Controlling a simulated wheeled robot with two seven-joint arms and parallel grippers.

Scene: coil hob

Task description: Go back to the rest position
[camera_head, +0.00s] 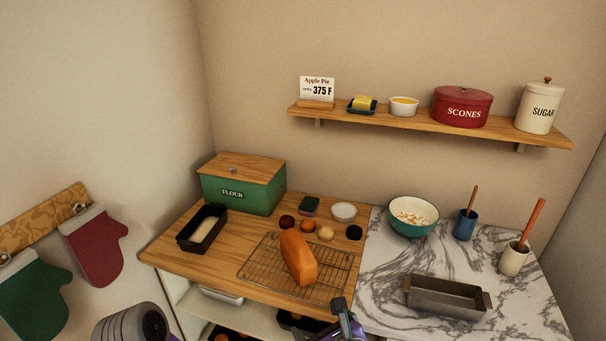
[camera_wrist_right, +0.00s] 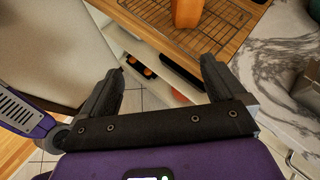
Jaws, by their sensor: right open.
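My right gripper (camera_wrist_right: 163,86) is open, its two dark fingers wide apart with nothing between them in the right wrist view. It points at the front of the counter, over the gap before the lower shelf. In the head view, part of my right gripper (camera_head: 343,316) shows at the bottom, in front of the counter's edge. My left gripper is not seen; a grey part of my own arm shows at lower left in the head view.
The wooden counter (camera_head: 163,251) holds a green flour box (camera_head: 238,193) and a dark loaf tin (camera_head: 181,240). A grey tin (camera_head: 447,298) and a teal bowl (camera_head: 414,227) stand on the marble top (camera_head: 385,312). A lower shelf (camera_head: 193,303) holds tins. Oven mitts hang at left.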

